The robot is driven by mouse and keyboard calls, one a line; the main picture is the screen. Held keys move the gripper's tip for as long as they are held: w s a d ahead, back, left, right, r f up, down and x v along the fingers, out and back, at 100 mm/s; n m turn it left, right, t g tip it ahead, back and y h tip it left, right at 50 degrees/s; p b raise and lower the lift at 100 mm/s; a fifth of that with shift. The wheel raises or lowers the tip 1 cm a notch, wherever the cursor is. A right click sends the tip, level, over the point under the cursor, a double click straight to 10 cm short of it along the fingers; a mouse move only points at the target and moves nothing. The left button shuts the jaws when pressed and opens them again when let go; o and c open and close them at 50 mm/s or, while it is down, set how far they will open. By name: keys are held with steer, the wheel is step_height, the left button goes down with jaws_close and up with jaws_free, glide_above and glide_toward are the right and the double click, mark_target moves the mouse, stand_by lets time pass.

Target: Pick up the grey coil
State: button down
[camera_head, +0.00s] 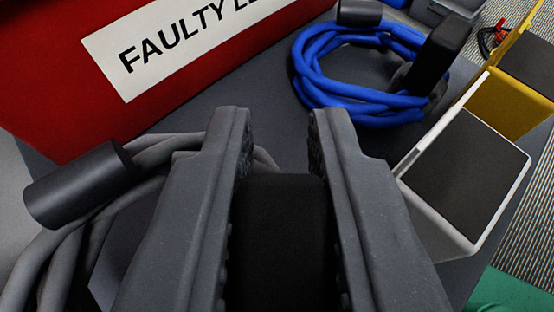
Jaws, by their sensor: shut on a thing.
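The grey coil (166,152) shows at the lower left, with a black cylinder (82,185) on its cable. Part of the coil is hidden behind my left finger. My gripper (280,118) is shut on a black block (281,235) between its two fingers, which appears to be the block-shaped end of the grey coil. The join between block and cable is hidden. I cannot tell from this view whether the coil is clear of the surface.
A red box (50,85) with a partly visible "FAULTY" label stands at the upper left. A blue coil (318,85) lies on the dark table (215,92) ahead. A white-rimmed container (507,147) is at right, a yellow one (507,92) behind it, a green object (512,292) lower right.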

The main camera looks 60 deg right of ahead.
steer(key=s+a+r+p, duration=0.1)
steer(key=s+a+p, duration=0.1)
steer(key=s+a, duration=0.5)
steer(key=a, duration=0.4)
steer(key=shift+s+r, duration=0.1)
